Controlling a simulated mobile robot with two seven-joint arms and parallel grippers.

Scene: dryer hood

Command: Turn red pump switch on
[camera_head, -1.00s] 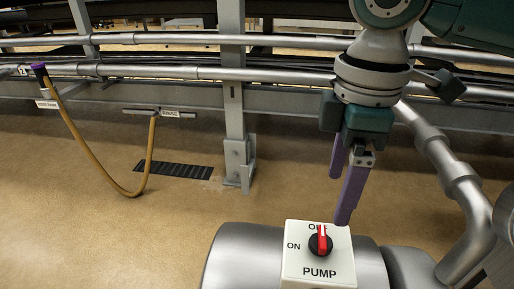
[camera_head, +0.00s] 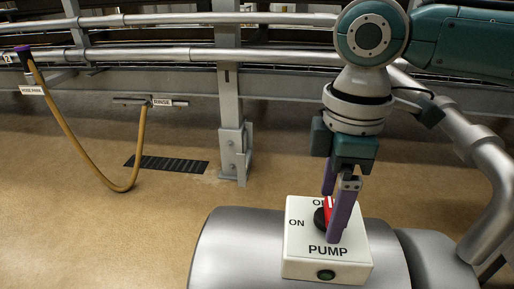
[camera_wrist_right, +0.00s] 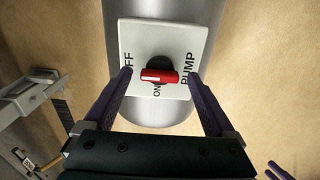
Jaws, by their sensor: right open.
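The pump switch is a black round knob with a red handle (camera_head: 327,212) on a white box (camera_head: 298,262) marked ON, OFF and PUMP. In the head view the red handle points up toward the OFF label, partly hidden by a finger. The right wrist view shows the red handle (camera_wrist_right: 159,76) whole. My right gripper (camera_head: 333,215) reaches down from above, its purple fingers spread at the knob. In the right wrist view the open fingers (camera_wrist_right: 160,75) stand on either side of the red handle, with a gap to each side. My left gripper does not show in the head view.
A round green button (camera_head: 326,275) sits on the box's front. The box is on a grey metal cylinder (camera_head: 238,255). A bent pipe (camera_head: 492,190) stands at the right. Rails (camera_head: 160,55) and a yellow hose (camera_head: 80,150) are behind.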

